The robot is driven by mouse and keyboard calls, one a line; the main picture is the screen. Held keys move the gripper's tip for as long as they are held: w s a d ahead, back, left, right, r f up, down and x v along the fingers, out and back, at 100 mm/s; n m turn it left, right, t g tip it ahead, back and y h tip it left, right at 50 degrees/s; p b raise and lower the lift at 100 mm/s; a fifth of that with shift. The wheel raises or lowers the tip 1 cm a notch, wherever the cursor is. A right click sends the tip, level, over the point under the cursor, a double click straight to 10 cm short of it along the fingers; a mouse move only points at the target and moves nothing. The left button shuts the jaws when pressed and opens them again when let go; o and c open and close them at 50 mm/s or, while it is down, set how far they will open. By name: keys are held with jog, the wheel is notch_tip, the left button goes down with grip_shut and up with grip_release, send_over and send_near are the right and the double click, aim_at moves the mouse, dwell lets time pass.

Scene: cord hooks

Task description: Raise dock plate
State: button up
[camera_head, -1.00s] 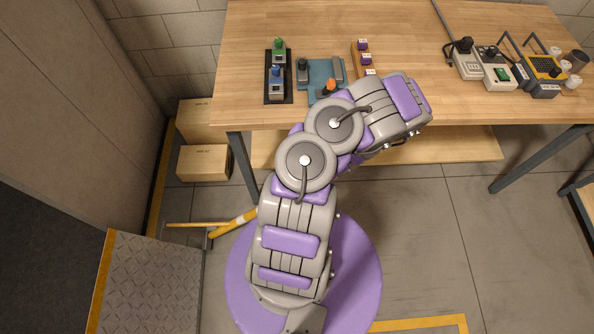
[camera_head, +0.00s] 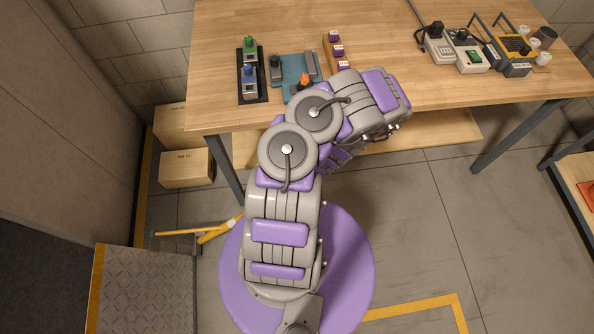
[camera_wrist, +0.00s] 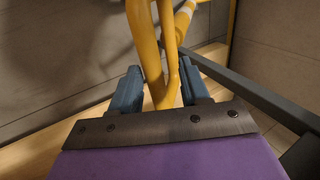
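A grey diamond-patterned plate (camera_head: 146,290) with a yellow left edge lies at the lower left in the head view. Beside its top right are yellow bars (camera_head: 222,229), one with a pale stripe. In the wrist view a curved yellow bar (camera_wrist: 144,45) stands in front of my gripper (camera_wrist: 162,90). The blue-grey fingers are apart, and the bar's lower end shows in the gap between them. I cannot tell whether it lies between the fingertips or beyond them. In the head view my arm folds near the table edge and my gripper is hidden.
A wooden table (camera_head: 270,20) holds small devices on the left and right. Cardboard boxes (camera_head: 187,168) stand by the left wall. A dark table leg (camera_head: 222,165) stands near the yellow bars. Open floor (camera_head: 410,230) lies right of my base.

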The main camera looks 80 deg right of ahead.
jog(key=shift+s+a+r, duration=0.1)
jog(key=shift+r, duration=0.1)
jog(key=p+v, duration=0.5)
jog(key=v, duration=1.2)
jog(key=shift+s+f, duration=0.15)
